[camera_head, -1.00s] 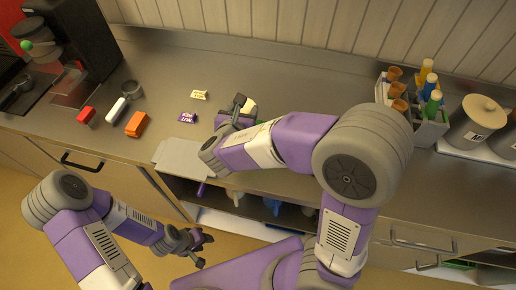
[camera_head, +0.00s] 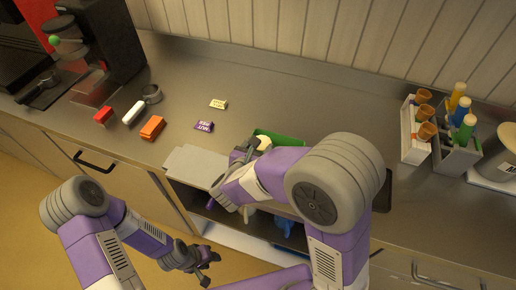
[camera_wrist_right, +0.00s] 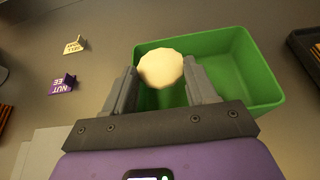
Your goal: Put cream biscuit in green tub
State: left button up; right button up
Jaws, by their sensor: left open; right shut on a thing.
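The cream biscuit (camera_wrist_right: 161,68) is pale and round, held between the fingers of my right gripper (camera_wrist_right: 161,88) in the right wrist view. It appears over the left part of the open green tub (camera_wrist_right: 225,75); its height above the tub is hard to tell. In the head view the biscuit (camera_head: 263,142) shows beside my right gripper (camera_head: 246,150), and the tub (camera_head: 282,137) is partly hidden behind my right arm. My left gripper (camera_head: 208,268) is open and empty, low in front of the counter.
A cream sign (camera_head: 218,104) and a purple sign (camera_head: 204,126) stand left of the tub. Red, white and orange blocks (camera_head: 152,127) are further left. A rack of cones and bottles (camera_head: 458,140) stands at right. The back middle counter is clear.

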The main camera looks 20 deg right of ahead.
jog(key=shift+f+b, duration=0.55)
jog(key=o, duration=1.1)
jog(key=shift+c, duration=0.2)
jog(key=shift+r, duration=0.1)
jog(key=shift+r+p, duration=0.25)
jog(key=shift+p, duration=0.05)
jog(key=shift+r+p, duration=0.45)
jog(key=p+v, duration=0.2)
jog(key=v, duration=1)
jog(key=shift+f, duration=0.2)
